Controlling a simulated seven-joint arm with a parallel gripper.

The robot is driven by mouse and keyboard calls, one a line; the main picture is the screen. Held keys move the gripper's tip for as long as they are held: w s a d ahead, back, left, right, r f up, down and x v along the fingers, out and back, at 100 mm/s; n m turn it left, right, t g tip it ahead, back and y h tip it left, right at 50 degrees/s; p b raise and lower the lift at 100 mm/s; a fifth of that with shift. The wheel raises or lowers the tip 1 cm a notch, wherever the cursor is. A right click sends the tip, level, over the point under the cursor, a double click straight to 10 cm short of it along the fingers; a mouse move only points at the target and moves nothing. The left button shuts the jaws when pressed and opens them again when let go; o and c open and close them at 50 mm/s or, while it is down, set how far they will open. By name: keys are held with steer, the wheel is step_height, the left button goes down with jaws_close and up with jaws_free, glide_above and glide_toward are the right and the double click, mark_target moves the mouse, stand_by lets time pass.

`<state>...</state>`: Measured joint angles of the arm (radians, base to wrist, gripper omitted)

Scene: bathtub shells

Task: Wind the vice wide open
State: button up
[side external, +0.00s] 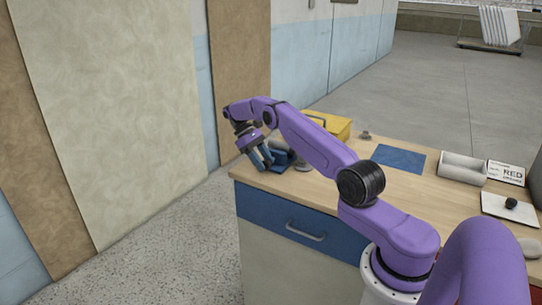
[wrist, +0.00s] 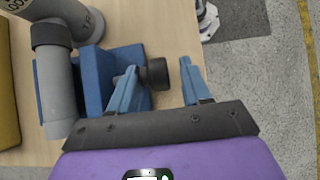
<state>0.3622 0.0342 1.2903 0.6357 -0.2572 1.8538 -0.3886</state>
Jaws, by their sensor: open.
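The blue vice (wrist: 92,82) stands at the left in the wrist view, on the wooden bench. My gripper (wrist: 158,66) is open, with one blue finger on each side of the knob. The left finger is close to the vice body and overlaps it in the picture; I cannot tell if either finger touches the knob. In the side external view my gripper (side external: 262,158) is at the bench's far left end, beside the vice (side external: 282,160), which it partly hides. The jaw gap is not clearly visible.
A yellow box (side external: 328,123) stands behind the vice. Bench edge is close to my gripper.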

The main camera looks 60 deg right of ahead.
mark_target(265, 161)
step_height(265, 161, up, 3)
steer(key=shift+f, duration=0.15)
steer(key=shift+s+a+r, duration=0.35)
steer(key=shift+s+r, duration=0.25)
steer(key=shift+r, duration=0.2)
steer(key=s+a+r, duration=0.5)
steer(key=s+r, duration=0.3)
steer(key=s, duration=0.3)
steer(key=shift+s+a, duration=0.15)
steer(key=shift+a, duration=0.25)
steer(key=shift+o, duration=0.2)
steer(key=shift+r, duration=0.1)
